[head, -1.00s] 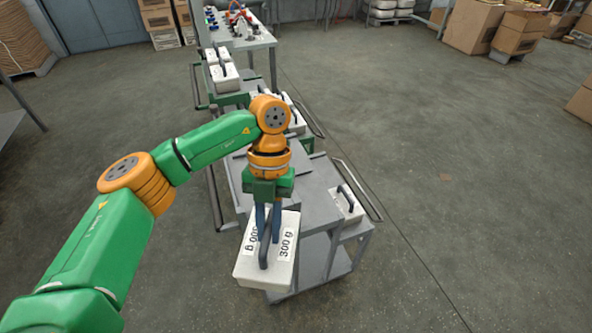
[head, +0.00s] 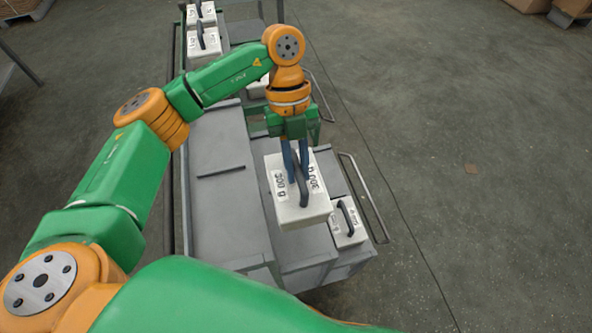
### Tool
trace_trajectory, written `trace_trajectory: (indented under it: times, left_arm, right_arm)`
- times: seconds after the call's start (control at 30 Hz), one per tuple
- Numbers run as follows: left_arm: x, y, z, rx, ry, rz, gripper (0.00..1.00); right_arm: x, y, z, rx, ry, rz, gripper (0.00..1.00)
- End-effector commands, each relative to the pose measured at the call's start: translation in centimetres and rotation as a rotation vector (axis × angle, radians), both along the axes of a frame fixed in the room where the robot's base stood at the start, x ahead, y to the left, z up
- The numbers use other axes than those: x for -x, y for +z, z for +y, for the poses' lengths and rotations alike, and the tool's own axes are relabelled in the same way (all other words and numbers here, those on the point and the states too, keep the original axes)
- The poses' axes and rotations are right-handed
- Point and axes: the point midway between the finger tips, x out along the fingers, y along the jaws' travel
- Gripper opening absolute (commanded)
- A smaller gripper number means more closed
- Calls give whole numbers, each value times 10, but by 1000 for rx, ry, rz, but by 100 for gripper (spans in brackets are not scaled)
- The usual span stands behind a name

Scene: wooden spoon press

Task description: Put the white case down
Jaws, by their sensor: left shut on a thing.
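The white case (head: 300,211) has a dark handle and "300 g" labels. It shows in the head view over the grey cart (head: 225,190), near its right part. My left gripper (head: 298,178) is shut on the case's handle from above, and the case hangs upright below it. I cannot tell whether the case's underside touches the cart top. My right gripper is not in view.
Another white case (head: 348,222) with a dark handle stands close to the right of the held one. More white cases (head: 203,40) stand at the far end. A rail (head: 365,197) runs along the cart's right side. The cart's left top is bare.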

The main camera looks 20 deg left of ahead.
Motion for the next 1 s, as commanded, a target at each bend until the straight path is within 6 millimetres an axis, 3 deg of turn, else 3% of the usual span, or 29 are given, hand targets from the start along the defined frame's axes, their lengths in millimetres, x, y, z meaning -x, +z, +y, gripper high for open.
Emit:
trace_trajectory:
  times: [0.03,0.1,0.3,0.43,0.8,1.0]
  left_arm:
    - [1,-22,0,0,3,4,0]
    - [1,-37,0,0,7,3,0]
    - [2,-68,0,1,9,2,0]
    - [2,-82,0,0,11,6,0]
    - [3,-162,0,1,8,3,0]
    - [2,-171,0,0,8,0,0]
  right_arm:
    - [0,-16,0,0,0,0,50]
    - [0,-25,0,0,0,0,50]
    - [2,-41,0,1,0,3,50]
    - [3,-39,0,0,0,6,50]
    - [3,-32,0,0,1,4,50]
    - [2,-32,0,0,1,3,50]
